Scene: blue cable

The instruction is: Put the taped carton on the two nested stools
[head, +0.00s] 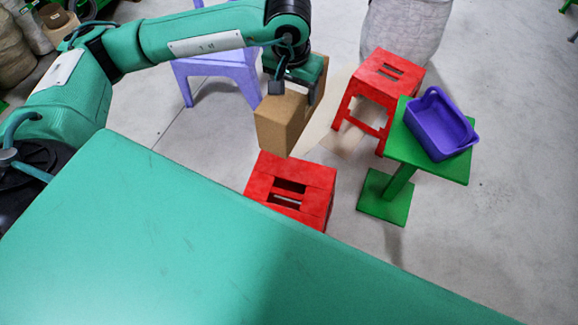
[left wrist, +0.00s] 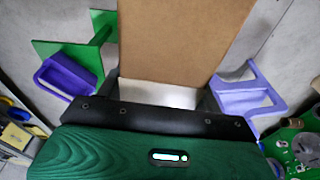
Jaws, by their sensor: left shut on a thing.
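A brown carton (head: 287,117) hangs below my left gripper (head: 296,84), which is shut on it. The carton also fills the upper middle of the left wrist view (left wrist: 182,38), between the dark fingers (left wrist: 160,92). I cannot make out tape on it. One red stool (head: 270,180) stands on the floor just below and in front of the carton in the head view. Another red stool (head: 388,73) stands farther back to the right. I cannot tell from here which of them is two stools nested together. My right gripper is not in view.
A lavender stool (head: 214,64) stands behind the carton on the left. A green stand (head: 456,167) holds a purple basket (head: 440,124) on the right. A grey sack-like object (head: 405,30) is at the back. Bare floor (head: 500,230) lies right of the stand.

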